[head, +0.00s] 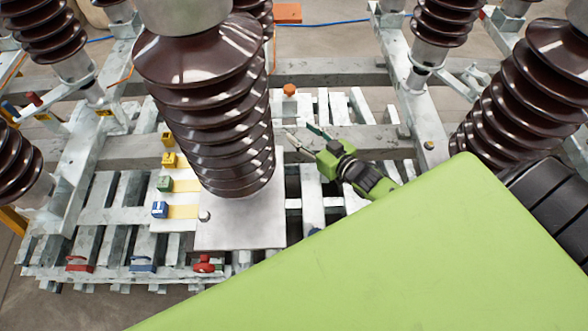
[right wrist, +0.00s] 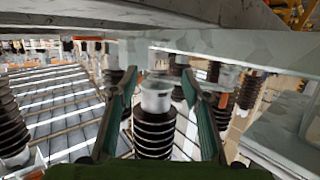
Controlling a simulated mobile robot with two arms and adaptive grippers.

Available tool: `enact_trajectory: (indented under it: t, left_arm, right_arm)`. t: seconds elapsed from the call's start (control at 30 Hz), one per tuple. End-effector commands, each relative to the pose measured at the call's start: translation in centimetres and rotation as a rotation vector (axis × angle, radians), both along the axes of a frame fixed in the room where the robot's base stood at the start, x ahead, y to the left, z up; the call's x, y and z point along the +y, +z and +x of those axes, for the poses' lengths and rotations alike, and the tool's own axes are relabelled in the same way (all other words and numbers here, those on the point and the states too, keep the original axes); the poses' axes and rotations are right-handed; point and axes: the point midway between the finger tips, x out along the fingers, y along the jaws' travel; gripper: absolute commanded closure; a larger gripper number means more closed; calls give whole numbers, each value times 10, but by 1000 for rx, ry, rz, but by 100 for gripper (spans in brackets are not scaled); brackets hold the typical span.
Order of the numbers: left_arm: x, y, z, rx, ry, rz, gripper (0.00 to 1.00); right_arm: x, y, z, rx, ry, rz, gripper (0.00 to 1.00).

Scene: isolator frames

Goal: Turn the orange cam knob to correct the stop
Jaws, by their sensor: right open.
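The orange cam knob (head: 290,90) is a small round orange cap at the upper middle of the head view, on the pale metal frame just right of the big brown insulator. My right gripper (head: 302,132) is below the knob in the head view, to the right of the insulator. Its fingers are spread, with nothing between the tips, and are apart from the knob. In the right wrist view the two green-padded fingers (right wrist: 158,72) are also spread. I cannot make out the knob there. My left gripper is not in view.
A large brown ribbed insulator (head: 215,110) stands close left of the gripper on a metal plate (head: 240,232). Another insulator (head: 515,105) stands at right. Yellow, green and blue blocks (head: 160,209) sit at left. An orange block (head: 287,12) lies behind. My green body hides the lower right.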

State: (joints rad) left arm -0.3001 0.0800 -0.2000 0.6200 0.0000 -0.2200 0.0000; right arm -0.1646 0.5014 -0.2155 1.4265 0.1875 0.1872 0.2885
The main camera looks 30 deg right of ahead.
Motion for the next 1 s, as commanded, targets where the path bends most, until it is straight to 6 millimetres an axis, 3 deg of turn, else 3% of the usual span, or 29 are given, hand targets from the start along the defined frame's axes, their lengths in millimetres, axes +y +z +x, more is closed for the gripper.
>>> enact_trajectory:
  t: [0.2,0.5,0.8,1.0]
  left_arm:
    - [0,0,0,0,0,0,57]
    - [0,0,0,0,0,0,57]
    - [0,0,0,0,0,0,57]
    - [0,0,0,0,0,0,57]
  right_arm:
    - [33,-14,-19,131,-3,-23,57]
    - [68,-24,-54,309,-6,-67,57]
    - [89,-24,-94,469,-8,-110,57]
    - [94,-22,-111,531,-10,-128,57]
